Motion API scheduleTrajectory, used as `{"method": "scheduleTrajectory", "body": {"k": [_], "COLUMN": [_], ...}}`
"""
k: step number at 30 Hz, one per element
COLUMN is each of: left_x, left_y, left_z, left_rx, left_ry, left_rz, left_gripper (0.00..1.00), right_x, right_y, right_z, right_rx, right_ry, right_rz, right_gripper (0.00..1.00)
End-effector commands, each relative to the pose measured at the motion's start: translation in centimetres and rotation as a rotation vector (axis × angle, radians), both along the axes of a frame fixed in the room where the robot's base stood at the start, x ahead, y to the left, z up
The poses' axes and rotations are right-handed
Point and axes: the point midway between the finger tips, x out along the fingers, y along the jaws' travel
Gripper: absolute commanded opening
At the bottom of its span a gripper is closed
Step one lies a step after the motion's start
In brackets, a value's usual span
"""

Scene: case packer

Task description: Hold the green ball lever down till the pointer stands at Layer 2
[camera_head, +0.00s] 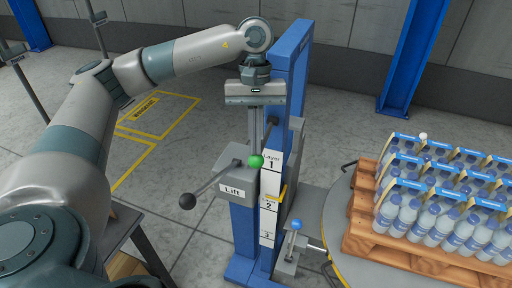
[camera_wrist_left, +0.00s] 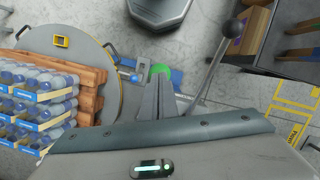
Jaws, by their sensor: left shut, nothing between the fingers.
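In the left wrist view the green ball (camera_wrist_left: 160,70) shows just beyond my fingertips. My left gripper (camera_head: 254,148) points down with its fingers shut and empty, its tips right above the ball. They appear at or very near its top; I cannot tell if they touch. The white scale (camera_head: 268,225) reads Layer 1, Layer 2 and 3 downward. The yellow pointer (camera_head: 282,192) stands near the Layer 2 mark. My right gripper is out of view.
A lever with a black ball (camera_head: 193,202) sticks out left of the Lift box. A blue ball lever (camera_head: 296,224) stands right of the scale. The blue post (camera_head: 290,70) rises close behind my gripper. A wooden pallet (camera_head: 400,252) of bottle packs rests on a round table at right.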

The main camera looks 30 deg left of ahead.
Motion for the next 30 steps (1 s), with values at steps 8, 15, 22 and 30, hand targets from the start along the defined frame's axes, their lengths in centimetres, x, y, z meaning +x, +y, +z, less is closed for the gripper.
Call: {"method": "scheduleTrajectory", "body": {"k": [8,15,22,30], "left_x": [-0.1,1.0,2.4,2.4], "left_y": [0.0,0.7,1.7,1.7], "left_z": [0.0,0.2,0.9,1.0], "left_rx": [0.0,0.0,0.001,0.0], "left_ry": [0.004,0.002,0.003,0.001], "left_rz": [-0.002,0.002,0.0,0.0], "left_gripper": [0.0,0.0,0.0,0.0], "right_x": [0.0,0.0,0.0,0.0], "right_y": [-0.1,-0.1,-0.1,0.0], "right_z": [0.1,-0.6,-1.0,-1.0], "right_rx": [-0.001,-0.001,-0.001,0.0], "right_ry": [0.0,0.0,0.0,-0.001], "right_rz": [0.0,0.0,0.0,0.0], "right_gripper": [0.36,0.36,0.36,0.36]}}
